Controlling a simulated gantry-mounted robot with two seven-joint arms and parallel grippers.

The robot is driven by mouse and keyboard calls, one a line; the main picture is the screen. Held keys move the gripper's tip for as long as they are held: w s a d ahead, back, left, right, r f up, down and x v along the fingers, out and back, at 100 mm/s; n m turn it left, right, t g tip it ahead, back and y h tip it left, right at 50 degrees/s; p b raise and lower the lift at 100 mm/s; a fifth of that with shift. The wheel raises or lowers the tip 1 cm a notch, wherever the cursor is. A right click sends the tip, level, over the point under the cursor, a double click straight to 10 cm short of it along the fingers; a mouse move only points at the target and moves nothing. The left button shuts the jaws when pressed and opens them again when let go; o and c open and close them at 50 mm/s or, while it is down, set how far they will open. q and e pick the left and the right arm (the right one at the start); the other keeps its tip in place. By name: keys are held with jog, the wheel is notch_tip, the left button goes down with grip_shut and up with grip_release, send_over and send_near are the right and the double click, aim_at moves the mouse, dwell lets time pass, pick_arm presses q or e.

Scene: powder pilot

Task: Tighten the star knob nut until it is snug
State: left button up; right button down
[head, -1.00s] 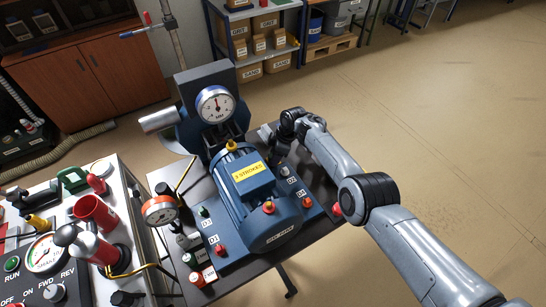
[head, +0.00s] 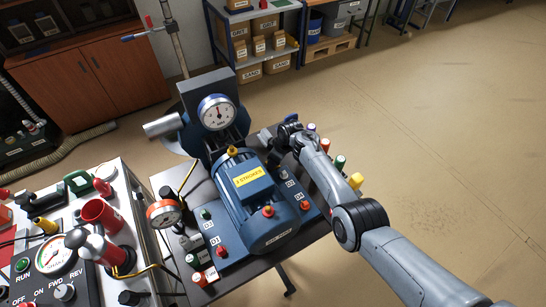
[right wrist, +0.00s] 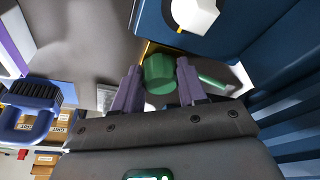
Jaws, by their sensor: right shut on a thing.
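In the right wrist view a green knob (right wrist: 160,74) sits between the two purple-grey fingers of my right gripper (right wrist: 159,68), which is shut on it. I cannot make out star lobes on it. In the head view my right gripper (head: 270,138) is at the far right corner of the blue motor's base, where the arm hides the held knob. Other knobs stand on the base: a green one (head: 205,214) and a red one (head: 221,251) on the left, and a red-orange one (head: 305,205) on the near right. My left gripper is not in view.
The blue finned motor (head: 252,205) stands beside my right gripper, with a pressure gauge (head: 216,112) behind it. A white knob (right wrist: 195,14) is close to the held one. Coloured bottles (head: 340,162) stand beyond the arm. A cluttered control bench is at left; floor at right is open.

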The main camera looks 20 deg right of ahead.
jog(key=shift+m, duration=0.3)
jog(key=c, duration=0.5)
grip_release()
jog(key=shift+c, duration=0.2)
